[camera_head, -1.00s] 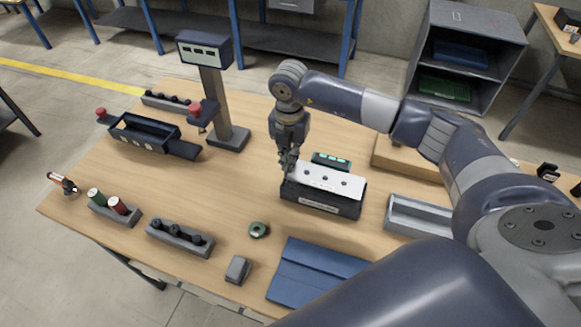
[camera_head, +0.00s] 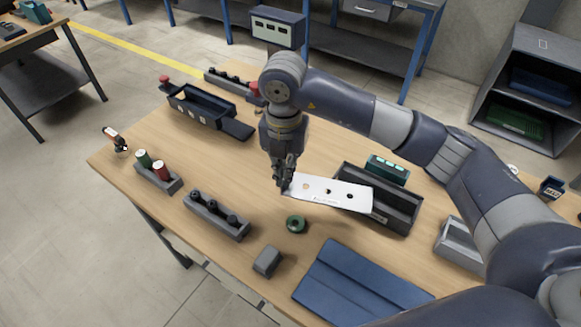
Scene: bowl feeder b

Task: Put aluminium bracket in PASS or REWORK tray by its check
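I cannot tell whether the bracket touches the tray. Writing on the plate is too small to read. A grey open tray (camera_head: 450,247) stands at the right, partly hidden by my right arm. I cannot tell which tray is PASS or REWORK. My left gripper is not in view.
A green ring (camera_head: 296,224) and a grey block (camera_head: 267,261) lie near the bracket. A blue mat (camera_head: 350,282) lies in front. A teal device (camera_head: 388,170) stands behind the dark tray. Left are a peg rack (camera_head: 217,217), spools (camera_head: 160,171) and a dark bin (camera_head: 205,110).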

